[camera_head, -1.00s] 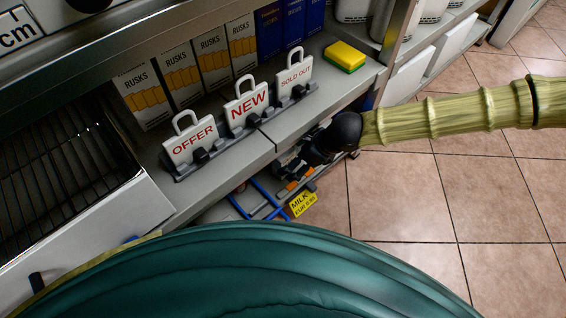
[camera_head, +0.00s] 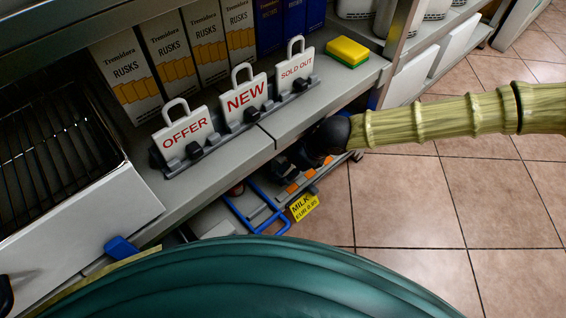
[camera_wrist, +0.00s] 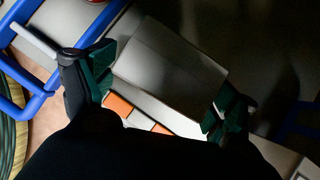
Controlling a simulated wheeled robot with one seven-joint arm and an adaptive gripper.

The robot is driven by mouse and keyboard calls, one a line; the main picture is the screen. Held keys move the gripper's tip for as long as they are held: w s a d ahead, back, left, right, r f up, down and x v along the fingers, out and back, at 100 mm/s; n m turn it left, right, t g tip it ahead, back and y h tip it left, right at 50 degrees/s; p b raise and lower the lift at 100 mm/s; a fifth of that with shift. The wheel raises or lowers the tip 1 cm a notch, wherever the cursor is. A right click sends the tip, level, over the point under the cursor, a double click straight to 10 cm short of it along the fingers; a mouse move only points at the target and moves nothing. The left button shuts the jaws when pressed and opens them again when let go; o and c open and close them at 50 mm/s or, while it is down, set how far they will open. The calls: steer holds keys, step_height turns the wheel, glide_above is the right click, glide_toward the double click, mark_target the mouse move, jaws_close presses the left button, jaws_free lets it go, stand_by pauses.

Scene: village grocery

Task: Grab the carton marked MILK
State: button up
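A plain grey-white carton (camera_wrist: 172,68) stands between the fingers of my gripper (camera_wrist: 162,95) in the wrist view. No lettering is legible on it. The fingers are spread wide, one on each side, with green pads very close to the carton; I cannot tell whether they touch it. In the head view my gripper (camera_head: 308,162) reaches under the counter edge, its fingertips hidden. A yellow MILK price tag (camera_head: 304,207) is on the lower shelf's front edge. The carton is not clearly visible in the head view.
Blue-framed baskets or handles (camera_head: 262,207) lie left of my gripper and also show in the wrist view (camera_wrist: 45,75). The counter (camera_head: 225,162) above holds OFFER, NEW and SOLD OUT signs (camera_head: 246,97), rusks boxes and a yellow-green sponge (camera_head: 347,52). The floor at right is clear.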

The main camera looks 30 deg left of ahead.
steer(key=c, duration=1)
steer(key=shift+c, duration=0.2)
steer(key=shift+r, duration=0.1)
